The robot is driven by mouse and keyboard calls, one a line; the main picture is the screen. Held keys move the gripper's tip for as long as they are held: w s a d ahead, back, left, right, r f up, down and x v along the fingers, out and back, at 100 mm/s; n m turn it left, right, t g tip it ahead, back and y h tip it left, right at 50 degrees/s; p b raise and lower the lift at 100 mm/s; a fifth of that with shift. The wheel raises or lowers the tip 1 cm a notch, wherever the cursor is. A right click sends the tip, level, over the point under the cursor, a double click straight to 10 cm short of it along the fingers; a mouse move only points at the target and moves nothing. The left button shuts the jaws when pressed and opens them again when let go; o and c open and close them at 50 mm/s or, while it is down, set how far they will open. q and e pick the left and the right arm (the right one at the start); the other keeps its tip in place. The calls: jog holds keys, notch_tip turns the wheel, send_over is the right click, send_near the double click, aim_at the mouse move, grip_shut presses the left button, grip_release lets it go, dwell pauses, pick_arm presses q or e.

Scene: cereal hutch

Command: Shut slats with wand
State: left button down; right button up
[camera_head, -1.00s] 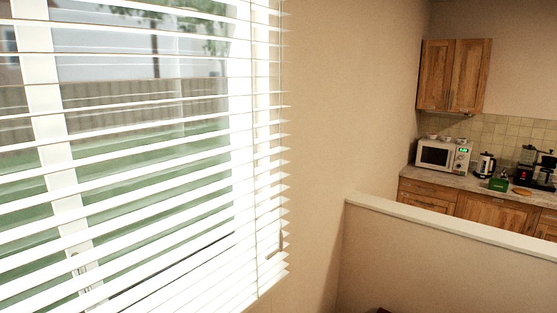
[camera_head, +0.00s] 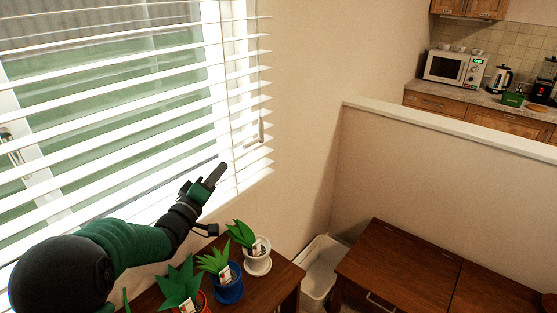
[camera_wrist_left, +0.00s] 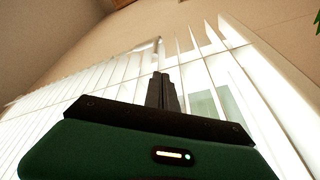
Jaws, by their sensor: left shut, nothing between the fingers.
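The white blind (camera_head: 120,100) hangs over the window at the left of the head view, and its slats are open, with green ground showing between them. The thin wand (camera_head: 261,130) hangs near the blind's right edge, its lower end above the slat bottoms. My left gripper (camera_head: 217,173) is shut and empty, in front of the lower right slats, below and left of the wand. My right gripper is not in view.
Several potted plants, one in a blue pot (camera_head: 228,288) and one in a white pot (camera_head: 257,262), stand on a wooden table (camera_head: 275,285) below my left arm. A white bin (camera_head: 322,268), a brown cabinet (camera_head: 400,265) and a half wall (camera_head: 430,170) are to the right.

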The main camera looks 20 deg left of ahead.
pick_arm(q)
jog(key=w+r+p, duration=0.1)
jog(key=w+r, duration=0.1)
jog(key=w, duration=0.7)
jog(key=shift+w+r+t, duration=0.25)
jog(key=shift+r+t, duration=0.05)
jog(key=shift+d, duration=0.15)
